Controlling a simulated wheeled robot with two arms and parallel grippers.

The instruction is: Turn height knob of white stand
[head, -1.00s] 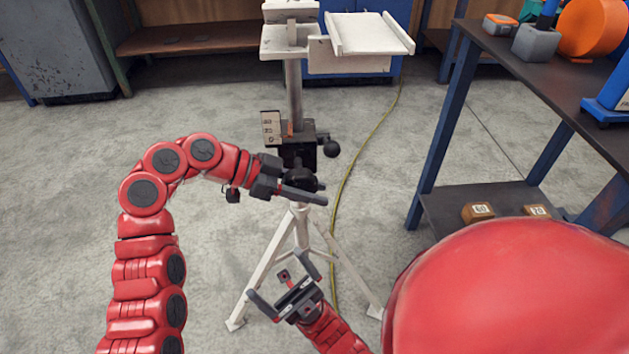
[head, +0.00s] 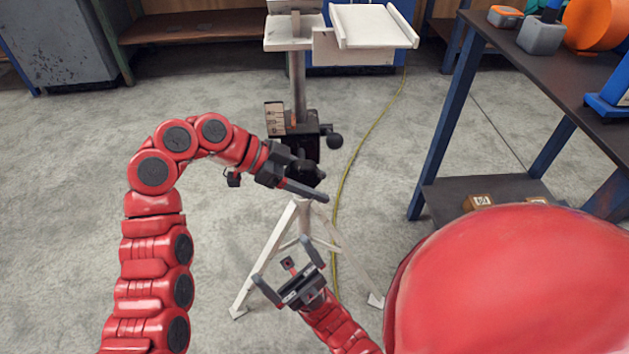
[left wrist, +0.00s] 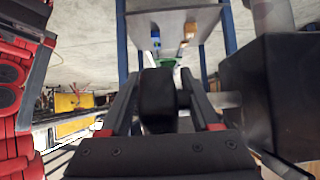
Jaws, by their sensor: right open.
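The white stand (head: 301,75) is upright on the floor on splayed white legs, with a black clamp block (head: 299,140) on its post. A dark knob (head: 308,171) shows low at the block's front, partly hidden by my left gripper (head: 305,178). In the left wrist view a black knob (left wrist: 158,100) on a shaft lies between my left gripper's parted fingers, with a gap on its right side. The black block (left wrist: 272,95) is at right. My right gripper (head: 284,262) is open and empty, low by the stand's legs.
A dark workbench (head: 560,80) with blue legs stands at right, with a grey block (head: 541,36) and an orange round part (head: 594,24) on it. A yellow cable (head: 352,160) runs along the floor behind the stand. The floor at left is clear.

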